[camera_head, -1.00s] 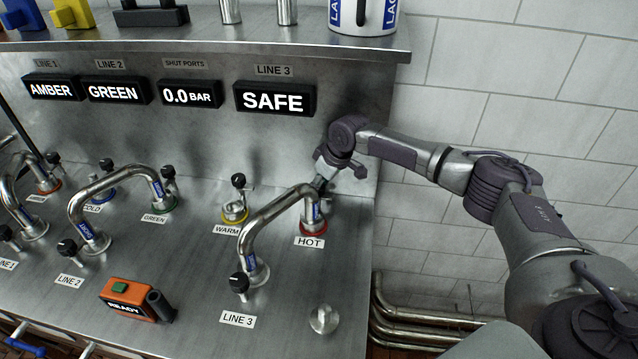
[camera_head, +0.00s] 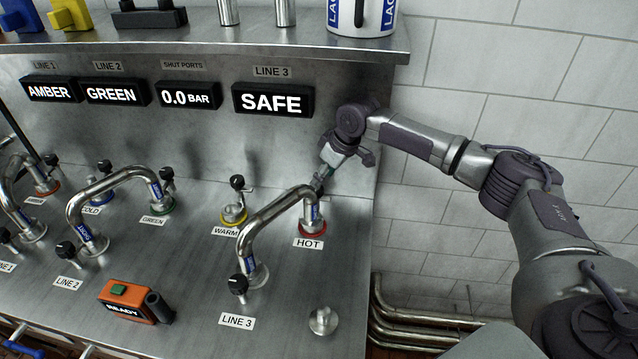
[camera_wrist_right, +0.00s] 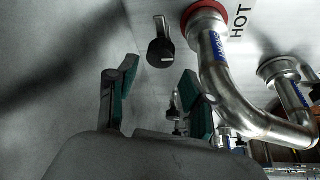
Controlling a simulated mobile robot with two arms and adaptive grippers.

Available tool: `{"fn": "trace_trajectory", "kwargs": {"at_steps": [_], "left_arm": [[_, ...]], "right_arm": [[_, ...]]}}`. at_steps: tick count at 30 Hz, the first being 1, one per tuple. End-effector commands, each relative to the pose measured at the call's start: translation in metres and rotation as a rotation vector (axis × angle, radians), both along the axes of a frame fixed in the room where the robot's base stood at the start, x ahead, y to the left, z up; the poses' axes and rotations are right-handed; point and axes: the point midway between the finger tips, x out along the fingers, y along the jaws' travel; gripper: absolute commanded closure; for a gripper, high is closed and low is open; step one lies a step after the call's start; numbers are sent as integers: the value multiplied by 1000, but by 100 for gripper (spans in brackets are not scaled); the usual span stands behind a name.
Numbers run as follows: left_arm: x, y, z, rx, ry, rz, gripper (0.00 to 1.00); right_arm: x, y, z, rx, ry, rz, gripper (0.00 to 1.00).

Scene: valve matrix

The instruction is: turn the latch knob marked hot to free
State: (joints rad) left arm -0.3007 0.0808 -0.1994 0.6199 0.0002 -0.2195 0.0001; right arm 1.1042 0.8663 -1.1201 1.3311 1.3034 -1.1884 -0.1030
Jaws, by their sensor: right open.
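The hot port has a red ring (camera_head: 312,228) and a HOT label (camera_head: 310,243) at the right of the panel. A bent steel pipe (camera_head: 275,213) joins it to the LINE 3 port. In the right wrist view, a black latch knob (camera_wrist_right: 160,50) with a pale mark stands beside the red-ringed port (camera_wrist_right: 204,14). My right gripper (camera_head: 323,174) is behind the hot port; its open fingers (camera_wrist_right: 156,85) point at the knob, which appears beyond and between the fingertips, apparently untouched. In the head view I cannot make out this knob near the gripper. My left gripper is not in view.
The LINE 3 pipe is close beside my right gripper. The warm port (camera_head: 234,215) with its black knob is to the left. A display reads SAFE (camera_head: 272,99) under a shelf (camera_head: 200,48). An orange box (camera_head: 128,302) sits in front. The tiled wall is at right.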

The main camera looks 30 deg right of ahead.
Motion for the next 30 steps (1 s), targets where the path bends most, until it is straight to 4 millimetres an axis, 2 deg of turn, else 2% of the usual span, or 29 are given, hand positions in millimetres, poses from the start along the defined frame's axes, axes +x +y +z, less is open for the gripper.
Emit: {"fn": "trace_trajectory", "kwargs": {"at_steps": [1, 6, 12, 30], "left_arm": [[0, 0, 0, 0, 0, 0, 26], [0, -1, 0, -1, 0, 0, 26], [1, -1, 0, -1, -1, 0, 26], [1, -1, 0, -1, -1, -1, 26]], "right_arm": [[-4, -3, 11, -1, -3, 0, 49], [-15, -9, 41, -1, -2, 0, 49], [-23, -12, 60, -1, 1, 1, 49], [-24, -13, 63, 0, 1, 0, 49]]}}
